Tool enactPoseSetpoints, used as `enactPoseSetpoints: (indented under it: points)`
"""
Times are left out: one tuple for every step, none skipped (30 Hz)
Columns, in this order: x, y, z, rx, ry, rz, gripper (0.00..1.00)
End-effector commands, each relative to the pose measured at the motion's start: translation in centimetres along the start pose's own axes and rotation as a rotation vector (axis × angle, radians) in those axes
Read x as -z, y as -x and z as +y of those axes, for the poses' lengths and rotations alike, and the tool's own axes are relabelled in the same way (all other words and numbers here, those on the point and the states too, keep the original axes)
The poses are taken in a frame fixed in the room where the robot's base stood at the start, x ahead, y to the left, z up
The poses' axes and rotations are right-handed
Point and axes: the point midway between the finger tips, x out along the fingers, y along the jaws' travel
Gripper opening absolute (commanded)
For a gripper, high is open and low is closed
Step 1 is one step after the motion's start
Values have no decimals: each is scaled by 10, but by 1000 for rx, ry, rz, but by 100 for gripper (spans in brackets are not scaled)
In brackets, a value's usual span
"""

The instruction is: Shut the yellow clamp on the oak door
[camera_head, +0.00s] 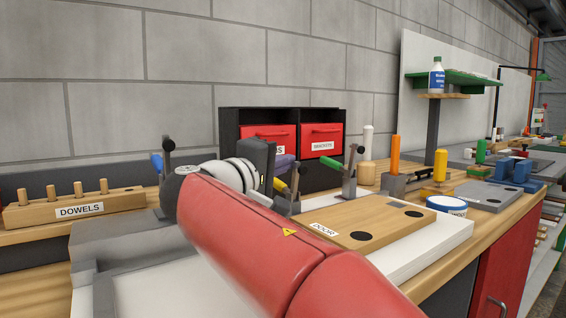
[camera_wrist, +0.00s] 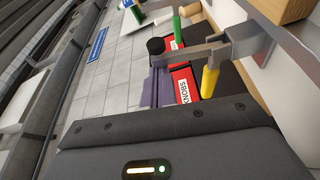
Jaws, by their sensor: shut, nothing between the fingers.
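The oak door (camera_head: 375,222), marked DOOR, lies flat on a white board at the right in the head view. The yellow clamp (camera_head: 280,187) stands at its far left end, partly hidden behind my gripper. Its bar with a black tip sticks up, off the door. In the wrist view the yellow handle (camera_wrist: 210,78) and the grey bar with the black pad show close ahead. My gripper (camera_head: 267,175) is dark, shut and empty, right beside the yellow clamp in the head view; its fingertips are hard to make out, and I cannot tell whether it touches the handle.
A green-handled clamp (camera_head: 349,172) stands behind the door, a blue-handled one (camera_head: 157,163) to the left. Red bins (camera_head: 322,139) sit in a black rack behind. A dowel block (camera_head: 75,209) is at left; a round tub (camera_head: 446,205) is right of the door.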

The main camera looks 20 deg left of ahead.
Motion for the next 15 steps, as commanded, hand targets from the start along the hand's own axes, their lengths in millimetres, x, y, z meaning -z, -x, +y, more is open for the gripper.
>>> enactPoseSetpoints:
  points:
    - [0, 0, 0, 0, 0, 0, 0]
    - [0, 0, 0, 0, 0, 0, 0]
    - [0, 0, 0, 0, 0, 0, 0]
    - [0, 0, 0, 0, 0, 0, 0]
    - [0, 0, 0, 0, 0, 0, 0]
    - [0, 0, 0, 0, 0, 0, 0]
    - [0, 0, 0, 0, 0, 0, 0]
    - [0, 0, 0, 0, 0, 0, 0]
    - [-1, 0, -1, 0, 0, 0, 0]
    - [-3, 1, -1, 0, -1, 0, 0]
    - [-5, 2, -2, 0, -1, 0, 0]
    - [-8, 3, -2, -1, -2, 0, 0]
    - [-10, 4, -2, -1, -2, 0, 0]
    - [-13, 4, -3, -1, -2, 0, 0]
    - [-16, 5, -2, -1, -2, 0, 0]
